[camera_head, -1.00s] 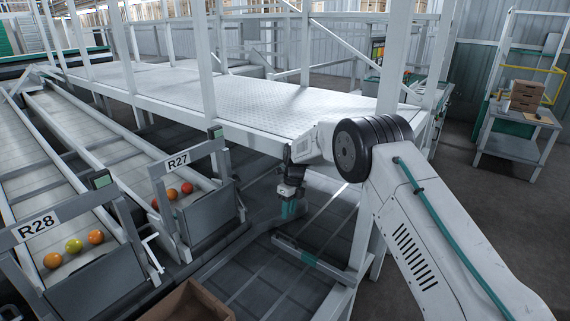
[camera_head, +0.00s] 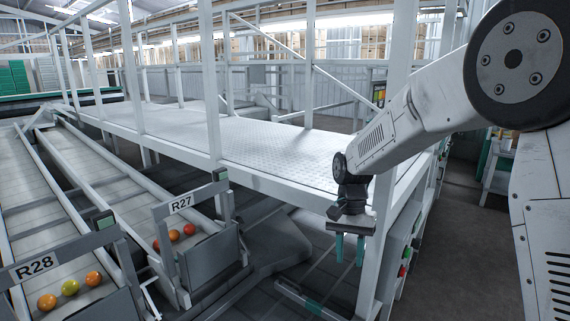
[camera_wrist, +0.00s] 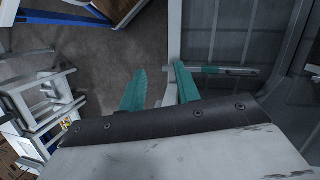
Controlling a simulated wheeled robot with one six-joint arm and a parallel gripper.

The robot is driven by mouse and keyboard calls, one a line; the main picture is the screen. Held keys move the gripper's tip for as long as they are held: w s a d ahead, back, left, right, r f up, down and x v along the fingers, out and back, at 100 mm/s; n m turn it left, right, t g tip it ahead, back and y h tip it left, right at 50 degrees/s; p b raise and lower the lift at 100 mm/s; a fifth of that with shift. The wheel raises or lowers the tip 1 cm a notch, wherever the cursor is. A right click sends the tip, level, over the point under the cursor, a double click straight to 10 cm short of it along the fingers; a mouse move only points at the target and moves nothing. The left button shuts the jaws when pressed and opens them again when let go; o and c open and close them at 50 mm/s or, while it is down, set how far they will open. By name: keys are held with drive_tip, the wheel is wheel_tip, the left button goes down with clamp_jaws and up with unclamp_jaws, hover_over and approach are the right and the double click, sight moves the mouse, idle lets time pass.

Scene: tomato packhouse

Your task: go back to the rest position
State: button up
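My gripper (camera_head: 350,248) hangs below my raised arm in the head view, fingers pointing down, in front of the white walkway's near end. Its two teal fingers stand apart with clear space between them. In the wrist view the gripper (camera_wrist: 160,82) also shows its fingers spread, with nothing held between them. The gripper looks clear of the frame posts around it, though its exact distance from them is hard to judge.
A white post (camera_head: 388,200) stands close behind and right of the gripper. A raised white walkway (camera_head: 270,145) runs behind. Grey floor (camera_head: 450,240) lies open at right.

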drive_tip(key=s+d+r+n+t, duration=0.1)
drive_tip(key=s+d+r, duration=0.2)
drive_tip(key=s, duration=0.7)
drive_tip(key=s+d+r+n+t, duration=0.2)
drive_tip(key=s+d+r, duration=0.2)
drive_tip(key=s, duration=0.6)
drive_tip(key=s+d+r+n+t, duration=0.1)
drive_tip(key=s+d+r, duration=0.3)
drive_tip(key=s, duration=0.6)
drive_tip(key=shift+s+r+n+t, duration=0.4)
drive_tip(key=shift+r+n, duration=0.3)
drive_tip(key=shift+r, duration=0.15)
